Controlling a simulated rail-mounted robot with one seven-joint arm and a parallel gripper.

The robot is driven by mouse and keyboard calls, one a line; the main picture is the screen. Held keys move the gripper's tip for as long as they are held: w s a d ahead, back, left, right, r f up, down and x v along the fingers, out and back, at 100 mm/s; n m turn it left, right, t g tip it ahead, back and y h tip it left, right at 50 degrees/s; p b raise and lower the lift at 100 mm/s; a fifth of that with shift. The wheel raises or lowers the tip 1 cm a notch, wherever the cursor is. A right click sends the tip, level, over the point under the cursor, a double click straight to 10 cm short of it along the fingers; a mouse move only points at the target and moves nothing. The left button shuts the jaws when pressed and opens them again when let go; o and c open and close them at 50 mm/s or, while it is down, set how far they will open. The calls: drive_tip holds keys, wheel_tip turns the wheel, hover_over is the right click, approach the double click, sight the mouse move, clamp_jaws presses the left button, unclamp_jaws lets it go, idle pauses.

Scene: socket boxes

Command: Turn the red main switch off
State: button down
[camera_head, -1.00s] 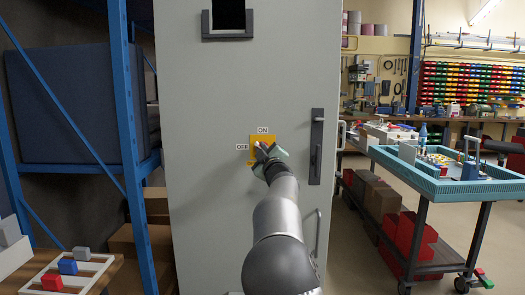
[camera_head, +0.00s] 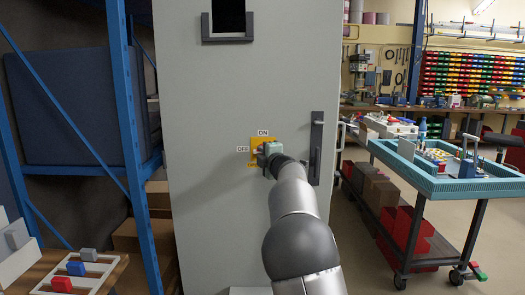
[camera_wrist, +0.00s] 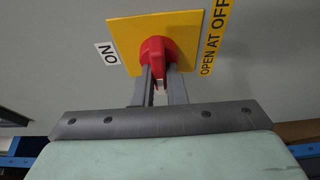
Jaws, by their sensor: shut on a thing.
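The red switch (camera_wrist: 158,50) sits on a yellow plate (camera_wrist: 123,29) on the grey cabinet door. In the wrist view its handle points down between my fingers, about a quarter turn away from the ON label (camera_wrist: 107,53). My gripper (camera_wrist: 160,92) is shut on this handle. In the head view my gripper (camera_head: 265,150) covers the switch and much of the plate. There the ON label (camera_head: 263,133) is above the plate and the OFF label (camera_head: 242,150) is at its left. The OFF label is hidden in the wrist view.
The cabinet (camera_head: 215,90) has a dark door handle (camera_head: 316,148) just right of the switch. A blue rack (camera_head: 125,100) stands at left, and a blue-topped cart (camera_head: 440,190) at right. A tray with blocks (camera_head: 75,272) lies at lower left.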

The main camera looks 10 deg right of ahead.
drive_tip(key=shift+d, duration=0.15)
idle(0.3)
drive_tip(key=c, duration=1.5)
unclamp_jaws()
drive_tip(key=shift+o, duration=0.2)
drive_tip(key=b+v, duration=0.3)
drive_tip(key=v, duration=1.4)
drive_tip(key=shift+s, duration=0.2)
drive_tip(key=shift+r, duration=0.1)
